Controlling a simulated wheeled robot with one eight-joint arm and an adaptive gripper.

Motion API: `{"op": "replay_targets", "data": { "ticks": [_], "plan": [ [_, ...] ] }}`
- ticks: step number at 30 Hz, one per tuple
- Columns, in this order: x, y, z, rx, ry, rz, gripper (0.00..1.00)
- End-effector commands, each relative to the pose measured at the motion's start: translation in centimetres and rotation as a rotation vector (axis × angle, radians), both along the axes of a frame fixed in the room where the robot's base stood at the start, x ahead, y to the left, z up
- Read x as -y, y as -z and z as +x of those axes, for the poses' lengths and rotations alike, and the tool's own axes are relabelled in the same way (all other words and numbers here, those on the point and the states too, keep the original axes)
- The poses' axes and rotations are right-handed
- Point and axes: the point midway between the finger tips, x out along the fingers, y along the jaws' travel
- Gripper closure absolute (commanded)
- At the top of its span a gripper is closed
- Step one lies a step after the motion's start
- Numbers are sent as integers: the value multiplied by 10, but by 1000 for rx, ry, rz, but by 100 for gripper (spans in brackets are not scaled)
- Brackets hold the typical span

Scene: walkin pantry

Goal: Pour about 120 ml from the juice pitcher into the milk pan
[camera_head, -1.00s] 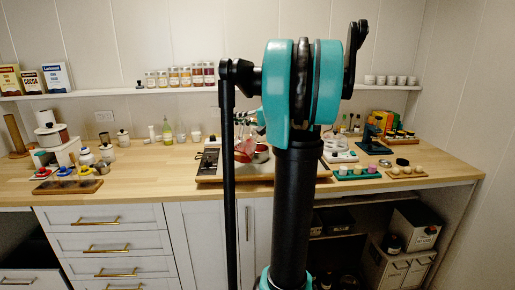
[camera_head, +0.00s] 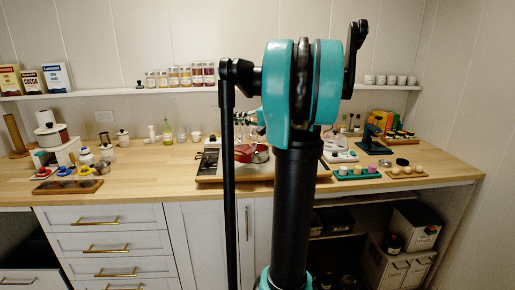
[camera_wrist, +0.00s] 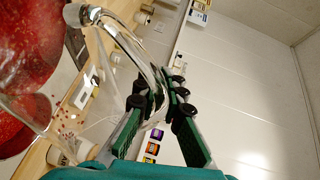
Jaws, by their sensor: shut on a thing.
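The juice pitcher (camera_head: 243,153) is a clear vessel with red juice, held tilted above the worktop in the head view. In the wrist view the pitcher (camera_wrist: 28,30) fills the upper left, with red liquid inside and a clear curved handle. My gripper (camera_wrist: 162,100) is shut on this handle. In the head view my gripper is mostly hidden behind my arm. The milk pan (camera_head: 262,154) appears as a small metal rim just right of the pitcher, partly covered by my arm. I cannot tell whether juice is flowing or how much the pan holds.
A wooden board (camera_head: 235,179) lies under the pitcher and pan. A green tray with cups (camera_head: 357,173) stands to the right, and a wooden tray (camera_head: 68,186) to the left. Spice jars (camera_head: 180,77) line the wall shelf.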

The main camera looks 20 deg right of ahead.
Motion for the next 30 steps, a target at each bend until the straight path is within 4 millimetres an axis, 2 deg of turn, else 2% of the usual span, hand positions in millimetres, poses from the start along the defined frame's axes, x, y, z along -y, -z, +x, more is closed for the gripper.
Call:
{"op": "replay_targets", "data": {
  "ticks": [4, 10, 20, 25, 30],
  "plan": [
    [-3, -2, -3, 31, 0, -28, 100],
    [-9, -20, -10, 137, 0, -124, 100],
    [-30, -16, -33, 357, -1, -326, 100],
    [-42, -24, -45, 469, -1, -428, 100],
    [-50, -13, -55, 575, -1, -526, 100]
  ]
}}
